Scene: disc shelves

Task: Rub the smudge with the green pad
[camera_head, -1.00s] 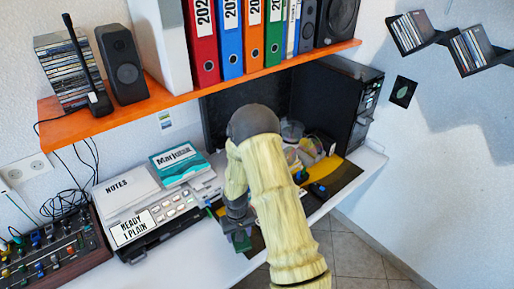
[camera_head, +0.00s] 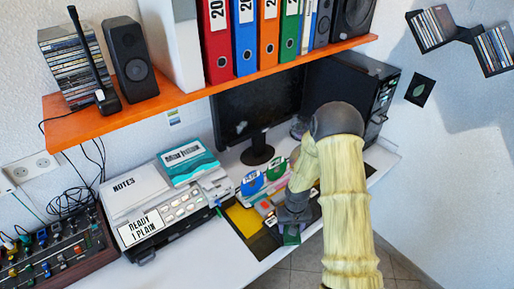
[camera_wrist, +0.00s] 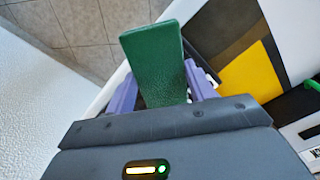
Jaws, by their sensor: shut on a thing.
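My gripper (camera_head: 291,218) is shut on the green pad (camera_head: 291,236), low over the front edge of the desk. In the wrist view the pad (camera_wrist: 156,62) stands out between the two purple fingers (camera_wrist: 162,92). The dark monitor (camera_head: 250,105) stands at the back of the desk, left of and behind my gripper. A faint greyish mark (camera_head: 240,128) shows on its screen; I cannot tell for certain that it is the smudge. The pad is apart from the screen.
An orange shelf (camera_head: 200,101) with binders and speakers overhangs the desk. A printer (camera_head: 165,212) stands left, a black computer tower (camera_head: 375,82) right. Small items and a black and yellow mat (camera_head: 245,219) lie near the gripper. Tiled floor lies beyond the desk edge.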

